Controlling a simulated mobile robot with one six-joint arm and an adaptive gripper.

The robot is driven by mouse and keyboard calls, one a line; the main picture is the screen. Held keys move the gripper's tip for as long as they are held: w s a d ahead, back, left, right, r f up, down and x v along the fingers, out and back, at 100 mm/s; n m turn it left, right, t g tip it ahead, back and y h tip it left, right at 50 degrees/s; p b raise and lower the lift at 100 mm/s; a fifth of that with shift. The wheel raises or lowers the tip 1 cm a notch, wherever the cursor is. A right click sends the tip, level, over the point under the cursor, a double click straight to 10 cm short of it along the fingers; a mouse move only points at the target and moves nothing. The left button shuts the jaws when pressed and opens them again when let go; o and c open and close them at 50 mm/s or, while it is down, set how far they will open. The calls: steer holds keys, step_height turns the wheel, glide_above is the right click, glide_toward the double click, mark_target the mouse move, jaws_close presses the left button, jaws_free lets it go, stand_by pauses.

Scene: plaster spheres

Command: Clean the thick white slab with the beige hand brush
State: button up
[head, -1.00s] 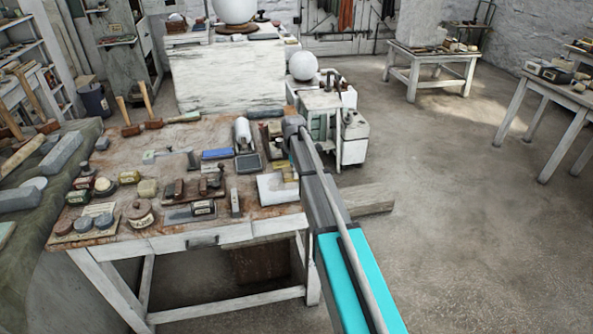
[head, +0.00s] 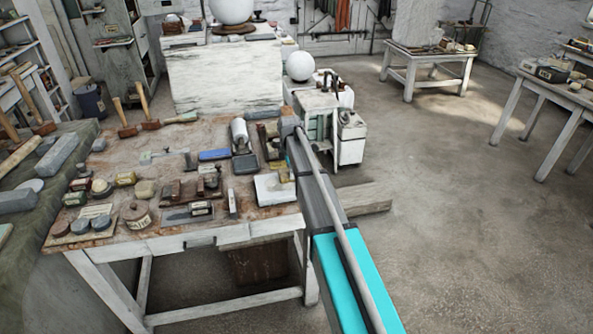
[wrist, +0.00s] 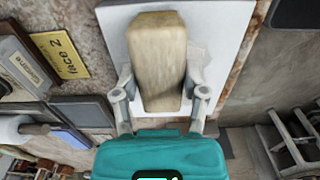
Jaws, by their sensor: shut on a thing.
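The thick white slab (head: 272,190) lies flat at the right front corner of the cluttered workbench; my arm covers its right side in the head view. In the wrist view the slab (wrist: 205,22) lies behind the beige hand brush (wrist: 157,55), a long pale block. My gripper (wrist: 158,84) is shut on the brush, one finger on each side of it, and holds it over the slab. I cannot tell whether the brush touches the slab. In the head view my arm mostly hides the gripper and the brush.
Bare floor (head: 460,230) is open on the right.

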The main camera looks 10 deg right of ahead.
mark_target(282, 170)
steer(key=shift+a, duration=0.7)
steer(key=shift+a, duration=0.1)
steer(key=shift+a, duration=1)
steer(key=shift+d, duration=0.2)
steer(key=shift+d, duration=0.95)
steer(key=shift+d, duration=0.15)
steer(key=shift+d, duration=0.95)
steer(key=shift+a, duration=0.1)
